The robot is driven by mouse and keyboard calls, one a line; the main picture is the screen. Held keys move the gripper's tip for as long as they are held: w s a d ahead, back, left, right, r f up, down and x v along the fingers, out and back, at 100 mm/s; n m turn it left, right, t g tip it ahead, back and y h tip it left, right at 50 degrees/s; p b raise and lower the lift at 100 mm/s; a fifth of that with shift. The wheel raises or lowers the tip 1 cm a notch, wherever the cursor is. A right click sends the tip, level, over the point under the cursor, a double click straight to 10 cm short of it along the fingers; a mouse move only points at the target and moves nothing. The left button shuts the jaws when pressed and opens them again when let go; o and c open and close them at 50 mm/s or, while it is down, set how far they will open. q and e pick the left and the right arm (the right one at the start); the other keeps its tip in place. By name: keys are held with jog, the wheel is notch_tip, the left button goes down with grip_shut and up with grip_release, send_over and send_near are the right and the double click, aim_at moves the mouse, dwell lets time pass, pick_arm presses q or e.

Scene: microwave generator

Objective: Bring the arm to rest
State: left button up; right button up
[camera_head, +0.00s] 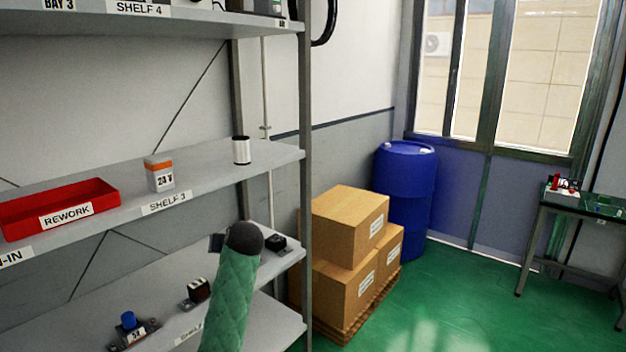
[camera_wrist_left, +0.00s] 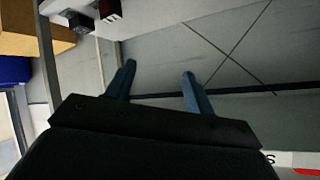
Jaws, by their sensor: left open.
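My left arm (camera_head: 230,295), in a green quilted sleeve with a dark rounded end, rises from the bottom of the head view in front of the lower shelf. The gripper fingers cannot be made out there. In the left wrist view, my left gripper (camera_wrist_left: 159,69) shows two blue-grey fingers spread apart with nothing between them. Shelf and wall surfaces lie beyond the fingers. My right gripper is in neither view.
The middle shelf (camera_head: 270,156) holds a red REWORK tray (camera_head: 100,192), a 24 V block (camera_head: 159,173) and a white spool (camera_head: 241,150). Small devices stand on the lower shelf. Stacked cartons (camera_head: 350,225), a blue drum (camera_head: 405,190) and a bench (camera_head: 575,210) stand right; green floor is clear between.

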pick_arm(q)
jog(key=s+f+m+g+h, duration=0.2)
jog(key=s+f+h, duration=0.1)
jog(key=s+f, duration=1.95)
jog(key=s+d+f+m+g+h, duration=0.1)
jog(key=s+f, duration=0.2)
jog(key=s, duration=0.7)
jog(key=s+d+f+m+g+h, duration=0.1)
jog(key=s+f+g, duration=0.15)
jog(key=s, duration=0.75)
jog(key=s+d+f+h, duration=0.1)
jog(key=s+f+h, duration=0.15)
jog(key=s, duration=0.75)
notch_tip(320, 180, down, 28)
jog(key=w+d+g, duration=0.1)
jog(key=w, duration=0.1)
jog(key=s+f, duration=0.4)
jog(key=f, duration=0.7)
jog(key=s+f+g+b, duration=0.1)
jog(key=s+f, duration=0.3)
jog(key=f, duration=0.6)
jog(key=shift+d+f+m+y, duration=0.3)
jog(key=shift+f+y, duration=0.05)
jog(key=shift+f, duration=0.05)
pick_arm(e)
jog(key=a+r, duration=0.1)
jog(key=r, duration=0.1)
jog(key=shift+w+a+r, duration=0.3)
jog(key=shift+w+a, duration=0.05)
